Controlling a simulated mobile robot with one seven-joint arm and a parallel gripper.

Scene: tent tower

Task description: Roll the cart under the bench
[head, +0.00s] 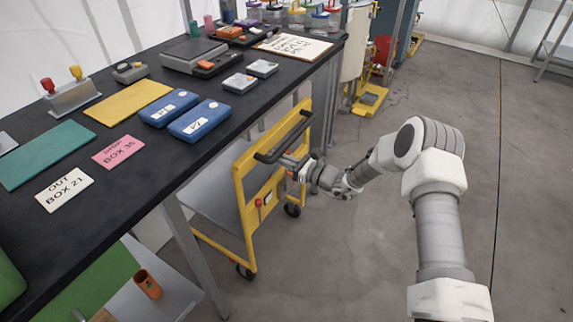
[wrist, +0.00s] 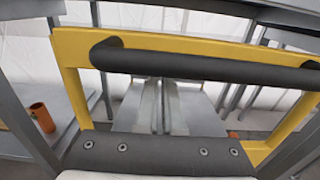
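The yellow-framed cart (head: 239,192) stands on its wheels at the long side of the bench (head: 160,175). Its handle end faces out into the aisle, and its grey shelf reaches under the bench top, which hides part of it. The cart's dark handle bar (head: 270,156) runs along its upper end. In the wrist view the handle bar (wrist: 210,66) crosses close in front of the gripper, inside the yellow frame (wrist: 72,60). Whether the fingers are closed around it is not clear.
Blue boxes (head: 200,119), cards and tools lie on the bench top. An orange cup (head: 147,284) stands on a low shelf near a bench leg (head: 196,250). Yellow equipment (head: 368,99) stands beyond the bench. The floor (head: 340,250) to the cart's right is clear.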

